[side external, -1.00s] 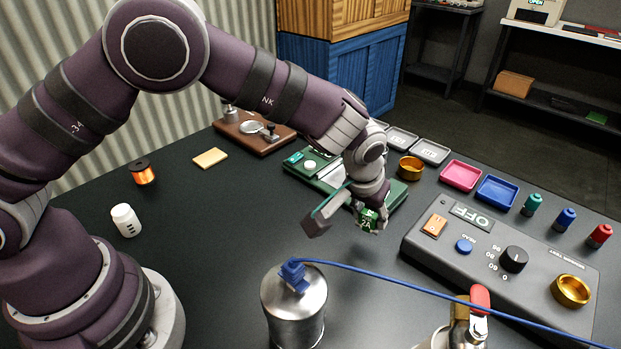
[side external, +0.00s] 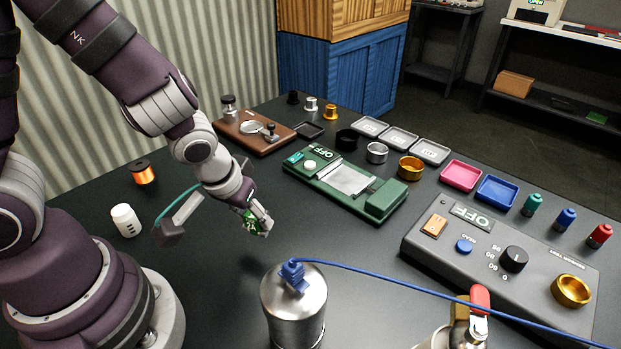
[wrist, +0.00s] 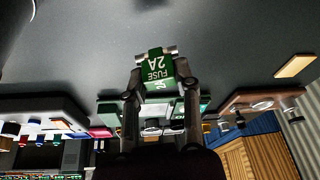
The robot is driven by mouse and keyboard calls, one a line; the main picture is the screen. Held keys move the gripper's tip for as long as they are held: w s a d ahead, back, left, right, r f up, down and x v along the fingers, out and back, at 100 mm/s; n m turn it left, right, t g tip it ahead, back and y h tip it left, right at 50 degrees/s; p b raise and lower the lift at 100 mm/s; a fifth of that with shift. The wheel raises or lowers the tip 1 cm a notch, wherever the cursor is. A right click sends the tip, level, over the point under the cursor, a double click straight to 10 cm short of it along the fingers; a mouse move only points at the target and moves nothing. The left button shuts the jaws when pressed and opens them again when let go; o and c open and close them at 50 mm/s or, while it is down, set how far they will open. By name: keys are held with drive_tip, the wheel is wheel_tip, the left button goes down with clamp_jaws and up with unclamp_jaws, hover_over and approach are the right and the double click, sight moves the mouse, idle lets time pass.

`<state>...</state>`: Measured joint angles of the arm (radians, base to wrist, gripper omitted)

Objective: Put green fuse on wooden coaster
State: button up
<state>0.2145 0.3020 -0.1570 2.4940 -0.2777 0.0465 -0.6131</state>
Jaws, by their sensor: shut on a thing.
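The green fuse (side external: 250,222), marked "FUSE 2A", is held above the dark table by my gripper (side external: 258,220). In the wrist view the fuse (wrist: 157,67) sits between the two fingertips (wrist: 161,84), which are shut on it. The wooden coaster (wrist: 295,66) is a flat tan piece on the table at the right of the wrist view, apart from the fuse. In the side view the coaster is hidden behind my arm.
A white bottle (side external: 125,220) and a copper spool (side external: 143,172) stand left of my gripper. A green device (side external: 345,182) and a brown board (side external: 252,135) lie behind. A metal canister (side external: 294,305) with a blue cable stands in front. The table between is clear.

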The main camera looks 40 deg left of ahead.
drive_tip(key=a+n, duration=0.1)
drive_tip(key=a, duration=0.3)
drive_tip(key=a+n, duration=0.1)
drive_tip(key=a, duration=0.3)
drive_tip(key=shift+w+r+n+g+y, duration=0.15)
drive_tip(key=shift+w+n+g+y, duration=0.05)
drive_tip(key=shift+n+g+y, duration=0.1)
drive_tip(key=s+a+n, duration=0.1)
drive_tip(key=a, duration=0.2)
drive_tip(key=s+a, duration=0.1)
drive_tip(key=a, duration=0.2)
drive_tip(key=s+a+n+y, duration=0.1)
drive_tip(key=a, duration=0.2)
drive_tip(key=shift+s+a+r+n, duration=0.2)
drive_tip(key=shift+a+r+n, duration=0.1)
drive_tip(key=shift+a, duration=0.45)
drive_tip(key=w+a, duration=0.3)
drive_tip(key=w, duration=0.1)
drive_tip(key=w+a+f, duration=0.1)
drive_tip(key=w+a, duration=0.6)
drive_tip(key=shift+w+f, duration=0.25)
drive_tip(key=shift+w, duration=0.1)
drive_tip(key=shift+w+f, duration=0.1)
drive_tip(key=shift+f, duration=1.65)
drive_tip(key=shift+f, duration=0.15)
drive_tip(key=o, duration=0.9)
drive_tip(key=shift+c, duration=0.2)
